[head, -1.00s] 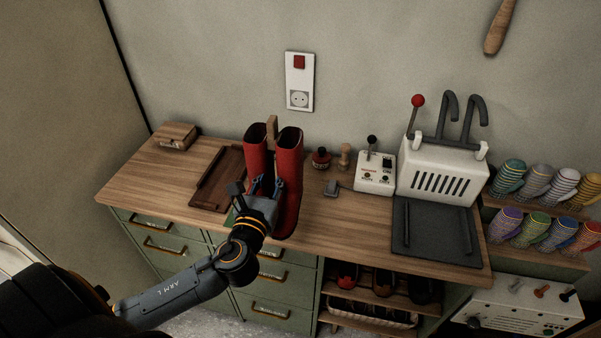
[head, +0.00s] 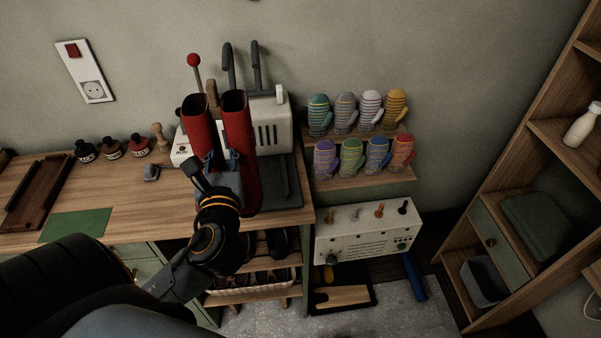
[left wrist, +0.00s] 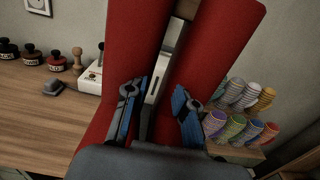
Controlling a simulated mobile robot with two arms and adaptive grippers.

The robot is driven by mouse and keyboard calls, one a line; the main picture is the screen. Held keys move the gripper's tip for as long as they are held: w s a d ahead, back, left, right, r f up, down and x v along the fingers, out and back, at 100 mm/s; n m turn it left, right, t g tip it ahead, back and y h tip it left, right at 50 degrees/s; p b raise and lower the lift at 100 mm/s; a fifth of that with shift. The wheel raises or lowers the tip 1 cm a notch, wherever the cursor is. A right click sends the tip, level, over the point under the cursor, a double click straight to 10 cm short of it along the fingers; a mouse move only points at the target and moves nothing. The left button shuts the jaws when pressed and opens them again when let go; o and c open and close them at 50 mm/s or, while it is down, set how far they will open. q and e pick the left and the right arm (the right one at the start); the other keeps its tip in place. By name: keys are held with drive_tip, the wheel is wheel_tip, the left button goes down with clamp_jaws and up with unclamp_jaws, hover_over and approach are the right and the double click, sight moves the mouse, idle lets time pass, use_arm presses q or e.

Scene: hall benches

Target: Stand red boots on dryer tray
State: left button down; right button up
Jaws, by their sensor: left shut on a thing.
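A pair of tall red boots (head: 240,135) is upright in my left gripper (head: 220,172), with a wooden piece (head: 211,92) between the shafts. In the left wrist view the red boots (left wrist: 215,50) fill the middle, and the fingers of my left gripper (left wrist: 160,112) are closed in on them. The dark dryer tray (head: 292,190) lies in front of the white dryer (head: 270,128); the boots cover its left part in the head view. I cannot tell whether the soles touch anything. My right gripper is not in view.
Striped mittens (head: 345,115) stand on a rack right of the bench. A brown tray (head: 38,195) and green mat (head: 76,225) lie further left.

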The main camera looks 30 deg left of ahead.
sight(238, 136)
use_arm(q)
drive_tip(key=w+a+f+b, duration=0.1)
drive_tip(key=b, duration=0.3)
drive_tip(key=shift+w+f, duration=0.35)
drive_tip(key=w, duration=0.2)
drive_tip(key=w+a+f, duration=0.1)
drive_tip(key=w, duration=0.1)
drive_tip(key=w+a, duration=0.1)
drive_tip(key=w, duration=0.1)
drive_tip(key=shift+a+f+p, duration=0.2)
drive_tip(key=shift+f+p, duration=0.1)
drive_tip(key=shift+f, duration=0.1)
drive_tip(key=shift+w+a+f+b, duration=0.15)
drive_tip(key=shift+w+a+f, duration=0.15)
drive_tip(key=shift+w+f, duration=0.95)
drive_tip(key=shift+w+a+f+b, duration=0.15)
drive_tip(key=shift+w+a+f, duration=0.25)
drive_tip(key=shift+f, duration=1.5)
drive_tip(key=shift+w+a+f+b, duration=0.2)
drive_tip(key=shift+w+f, duration=0.7)
drive_tip(key=shift+f, duration=0.7)
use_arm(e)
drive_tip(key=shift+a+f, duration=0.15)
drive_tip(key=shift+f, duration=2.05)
